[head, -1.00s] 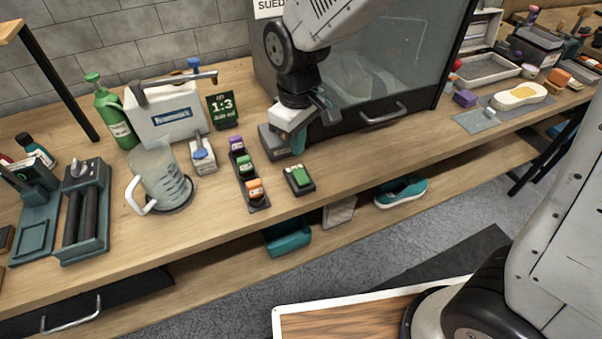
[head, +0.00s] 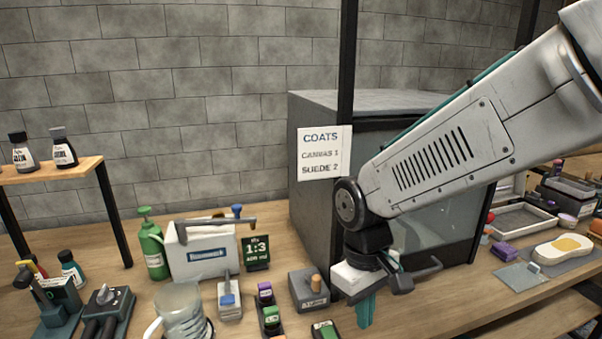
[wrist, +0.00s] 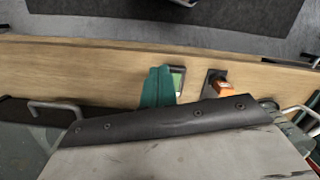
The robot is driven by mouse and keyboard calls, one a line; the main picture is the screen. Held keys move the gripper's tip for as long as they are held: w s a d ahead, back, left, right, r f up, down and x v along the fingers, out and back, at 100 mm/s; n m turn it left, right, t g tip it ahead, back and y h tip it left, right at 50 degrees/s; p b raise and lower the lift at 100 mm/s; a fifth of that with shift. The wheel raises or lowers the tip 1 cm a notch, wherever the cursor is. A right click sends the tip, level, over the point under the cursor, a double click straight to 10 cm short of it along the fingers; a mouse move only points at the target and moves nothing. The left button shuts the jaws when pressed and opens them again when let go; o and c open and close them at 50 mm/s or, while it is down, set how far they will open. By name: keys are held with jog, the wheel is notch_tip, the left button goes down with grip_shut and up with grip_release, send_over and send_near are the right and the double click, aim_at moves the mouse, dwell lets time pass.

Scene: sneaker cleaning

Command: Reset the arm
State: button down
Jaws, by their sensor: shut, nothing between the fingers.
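My gripper (head: 366,309) hangs at the end of my arm over the bench, in front of the grey cabinet (head: 313,232). Its teal fingers are together with nothing between them. In the wrist view the closed fingers (wrist: 157,87) show over the wooden bench (wrist: 90,73). A green block in a small dark tray (wrist: 178,80) lies just beside them in that picture. The green block also shows at the bottom edge of the head view (head: 325,329).
A grey box with a wooden knob (head: 309,288) stands just left of my gripper. A row of coloured blocks (head: 270,314), a jug (head: 183,312), a white dispenser (head: 203,257) and a green bottle (head: 152,248) stand further left. A shoe sole (head: 563,248) lies at right.

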jog(key=s+d+r+m+t, duration=0.2)
jog(key=s+d+r+m, duration=0.4)
jog(key=s+d+r, duration=0.4)
jog(key=s+d, duration=0.3)
jog(key=d, duration=0.2)
jog(key=shift+s+d+m+t+y, duration=0.2)
jog(key=shift+s+m+t+y, duration=0.1)
jog(key=shift+m+t+y, duration=0.1)
jog(key=shift+r, duration=0.1)
jog(key=w+a+f+n, duration=0.1)
jog(key=w+a+f, duration=0.1)
jog(key=w+a, duration=0.7)
jog(key=w+a+f+n+g, duration=0.1)
jog(key=w+a+f+n, duration=0.1)
jog(key=w+a, duration=0.8)
jog(key=shift+a+f, duration=0.6)
jog(key=shift+a, duration=0.1)
